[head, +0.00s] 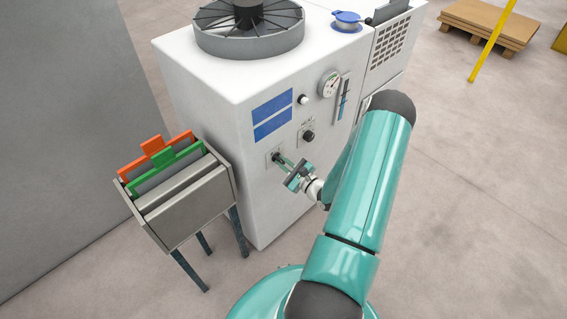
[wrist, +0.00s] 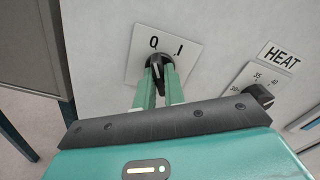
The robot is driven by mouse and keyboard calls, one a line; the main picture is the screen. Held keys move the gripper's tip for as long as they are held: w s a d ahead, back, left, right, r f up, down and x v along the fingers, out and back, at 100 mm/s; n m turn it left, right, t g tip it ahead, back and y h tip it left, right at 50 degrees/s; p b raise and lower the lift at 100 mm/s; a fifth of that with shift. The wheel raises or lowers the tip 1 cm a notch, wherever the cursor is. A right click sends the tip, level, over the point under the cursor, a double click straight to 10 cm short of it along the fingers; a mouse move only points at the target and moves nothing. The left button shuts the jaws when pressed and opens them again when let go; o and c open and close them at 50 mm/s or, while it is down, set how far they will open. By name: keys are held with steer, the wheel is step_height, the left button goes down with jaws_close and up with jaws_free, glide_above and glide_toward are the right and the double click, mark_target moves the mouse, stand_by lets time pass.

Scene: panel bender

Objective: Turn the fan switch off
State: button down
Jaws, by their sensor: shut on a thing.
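The fan switch is a dark rotary knob (wrist: 157,62) on a small white plate (wrist: 138,62) marked 0 and I, on the front of the white machine (head: 205,75). In the wrist view the 0 is just above the knob and the I is up to its right. My gripper (wrist: 160,80) has its two green fingers closed on the knob, one on each side. The fingers partly hide the knob, and I cannot tell for certain which mark it points at. In the head view my gripper (head: 281,160) reaches the lower front of the machine.
A HEAT knob (wrist: 259,94) sits close by on the right; it also shows in the head view (head: 308,136). A gauge (head: 329,83) is higher up. A grey bin on legs (head: 190,207) with orange and green-framed panels stands left.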

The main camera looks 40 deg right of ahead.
steer(key=c, duration=1.5)
jaws_free()
steer(key=s, duration=1.4)
steer(key=shift+d, duration=0.2)
